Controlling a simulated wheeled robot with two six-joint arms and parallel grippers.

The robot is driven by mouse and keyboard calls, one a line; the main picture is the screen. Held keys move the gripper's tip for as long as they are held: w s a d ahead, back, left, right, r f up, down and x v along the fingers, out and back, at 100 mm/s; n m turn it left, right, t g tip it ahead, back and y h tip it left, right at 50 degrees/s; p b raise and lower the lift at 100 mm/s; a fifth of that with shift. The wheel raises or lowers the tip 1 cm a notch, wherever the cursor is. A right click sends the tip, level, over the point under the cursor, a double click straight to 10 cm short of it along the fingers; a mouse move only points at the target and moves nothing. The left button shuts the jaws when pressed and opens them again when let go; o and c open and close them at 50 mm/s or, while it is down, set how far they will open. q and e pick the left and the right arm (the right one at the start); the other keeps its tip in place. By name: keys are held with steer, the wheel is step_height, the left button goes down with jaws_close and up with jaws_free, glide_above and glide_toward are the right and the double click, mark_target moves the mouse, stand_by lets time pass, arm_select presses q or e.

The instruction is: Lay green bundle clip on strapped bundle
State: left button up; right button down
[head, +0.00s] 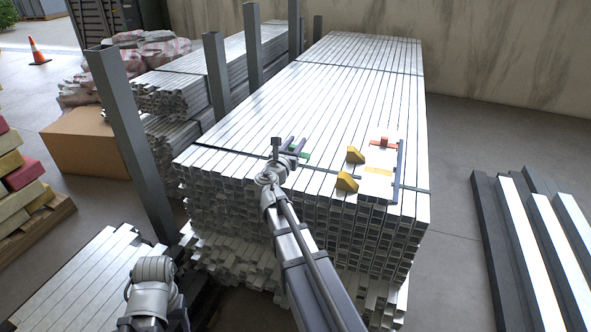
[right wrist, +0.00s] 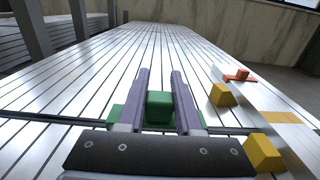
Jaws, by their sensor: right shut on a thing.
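The strapped bundle (head: 350,95) is a tall stack of shiny metal square tubes with dark straps across its top. My right gripper (head: 294,146) is over the near part of the bundle top. In the right wrist view my right gripper (right wrist: 158,82) is shut on the green bundle clip (right wrist: 158,107), whose block sits between the two fingers. Its wider green base shows on both sides of the fingers. The clip is at the near strap (head: 345,177); I cannot tell whether it touches the bundle. My left gripper does not show.
Two yellow blocks (head: 346,182) (head: 354,155) and a red-orange clip (head: 383,143) lie on the bundle to the right of my gripper. Grey upright posts (head: 130,145) stand along the left side. Dark and white beams (head: 535,240) lie on the right floor.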

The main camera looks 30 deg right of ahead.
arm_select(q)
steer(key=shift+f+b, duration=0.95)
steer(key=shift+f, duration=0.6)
arm_select(e)
steer(key=shift+f, duration=1.55)
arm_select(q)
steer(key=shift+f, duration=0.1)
arm_select(e)
steer(key=shift+f, duration=0.1)
arm_select(q)
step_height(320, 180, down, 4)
steer(key=b, duration=0.3)
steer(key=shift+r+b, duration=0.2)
steer(key=shift+b, duration=0.15)
arm_select(e)
step_height(320, 180, down, 4)
steer(key=shift+r, duration=0.25)
steer(key=shift+f, duration=0.15)
steer(key=c, duration=0.6)
jaws_free()
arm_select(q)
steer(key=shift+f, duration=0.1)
